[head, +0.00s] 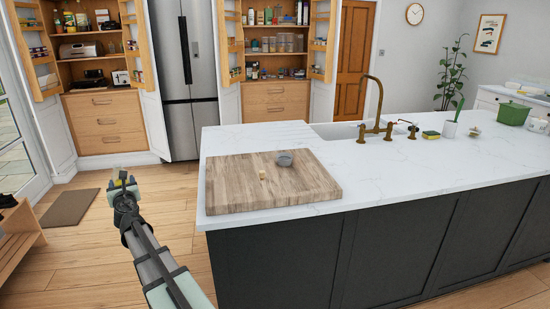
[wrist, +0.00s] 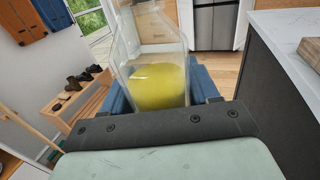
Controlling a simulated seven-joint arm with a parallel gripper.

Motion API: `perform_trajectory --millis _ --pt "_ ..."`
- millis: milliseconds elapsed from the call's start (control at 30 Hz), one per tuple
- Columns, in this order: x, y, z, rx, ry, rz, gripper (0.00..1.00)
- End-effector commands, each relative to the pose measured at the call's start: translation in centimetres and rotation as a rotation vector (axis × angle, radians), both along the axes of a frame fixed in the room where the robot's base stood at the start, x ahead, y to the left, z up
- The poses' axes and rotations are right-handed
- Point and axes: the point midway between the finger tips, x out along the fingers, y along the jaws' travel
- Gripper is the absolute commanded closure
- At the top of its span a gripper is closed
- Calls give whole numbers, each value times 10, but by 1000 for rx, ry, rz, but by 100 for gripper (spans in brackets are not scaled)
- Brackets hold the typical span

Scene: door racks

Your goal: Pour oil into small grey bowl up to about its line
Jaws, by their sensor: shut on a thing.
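The small grey bowl (head: 284,159) stands upright near the back edge of the wooden board in the head view. Whether anything is in it is too small to tell. My gripper (head: 123,184) is out to the left of the island, over the floor and away from the bowl. In the wrist view my gripper (wrist: 160,98) is shut on a clear bottle (wrist: 155,60) of yellow oil (wrist: 158,87). The oil fills the lower part of the bottle. The bottle's top is cut off in the wrist view, and its mouth is not visible.
The wooden board (head: 235,190) lies on the left end of the white island worktop (head: 390,170). A small tan block (head: 262,173) sits on the board beside the bowl. A brass tap (head: 377,110) rises behind. Open floor lies left of the island, with a shoe bench (wrist: 80,102) further off.

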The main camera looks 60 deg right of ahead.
Motion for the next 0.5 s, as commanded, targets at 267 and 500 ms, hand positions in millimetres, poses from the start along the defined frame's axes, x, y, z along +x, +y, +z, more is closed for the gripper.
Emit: perform_trajectory --millis 267,500 --pt "-6 -85 -5 0 0 -149 83" --pt "-20 -154 -7 0 0 -277 83"
